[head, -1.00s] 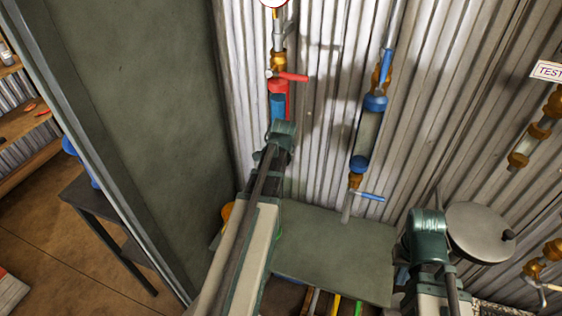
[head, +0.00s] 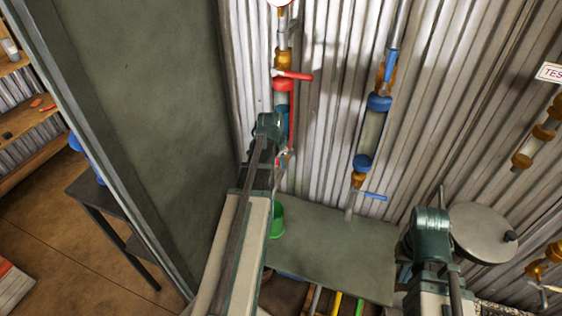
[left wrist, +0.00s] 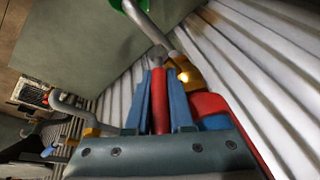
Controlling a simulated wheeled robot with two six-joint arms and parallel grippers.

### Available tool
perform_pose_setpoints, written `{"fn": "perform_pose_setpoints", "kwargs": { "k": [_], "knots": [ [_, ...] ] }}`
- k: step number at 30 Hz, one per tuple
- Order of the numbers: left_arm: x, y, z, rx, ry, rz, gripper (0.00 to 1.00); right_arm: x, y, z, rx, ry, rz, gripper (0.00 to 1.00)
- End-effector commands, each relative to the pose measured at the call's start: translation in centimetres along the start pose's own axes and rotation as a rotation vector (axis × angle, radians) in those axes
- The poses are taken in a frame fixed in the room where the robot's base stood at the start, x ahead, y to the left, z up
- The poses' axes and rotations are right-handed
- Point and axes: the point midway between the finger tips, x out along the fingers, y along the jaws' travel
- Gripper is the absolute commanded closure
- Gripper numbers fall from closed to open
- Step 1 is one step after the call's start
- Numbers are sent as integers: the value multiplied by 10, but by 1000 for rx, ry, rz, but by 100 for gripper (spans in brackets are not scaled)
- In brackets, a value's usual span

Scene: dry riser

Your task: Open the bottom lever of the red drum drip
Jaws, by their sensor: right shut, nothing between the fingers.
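The red drum drip (head: 281,87) hangs on the corrugated wall in the head view. Its upper red lever (head: 294,75) points right. My left gripper (head: 282,156) is low beside the drip; its arm hides much of the valve there. In the left wrist view, the blue fingers of my left gripper (left wrist: 161,100) lie close on both sides of the red bottom lever (left wrist: 159,95), shut on it. The brass valve (left wrist: 187,72) and red drum part are just right of them. My right gripper (head: 431,232) is low at the right, shut and empty, its fingers mostly hidden.
A blue drum drip (head: 378,103) with a blue lever (head: 370,196) hangs to the right. A green bucket (head: 277,220) stands below the red drip on a grey-green table (head: 335,250). A dark panel (head: 150,110) is close on the left. A round grey lid (head: 484,232) is beside my right arm.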

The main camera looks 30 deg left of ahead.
Motion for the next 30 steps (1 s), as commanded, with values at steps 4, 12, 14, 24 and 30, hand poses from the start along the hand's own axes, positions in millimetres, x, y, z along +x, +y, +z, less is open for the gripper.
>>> {"fn": "perform_pose_setpoints", "kwargs": {
  "k": [4,12,14,24,30],
  "knots": [
    [0,1,2,0,-3,1,54,0,0,0,0,0,0,100],
    [0,0,1,0,-2,0,49,0,0,0,0,0,0,100],
    [0,0,0,0,-2,0,49,0,0,0,0,0,0,100],
    [-22,0,0,0,-1,0,49,-20,2,1,0,0,0,100],
    [-50,0,-1,0,-1,0,49,-48,4,3,0,0,0,100]
  ]
}}
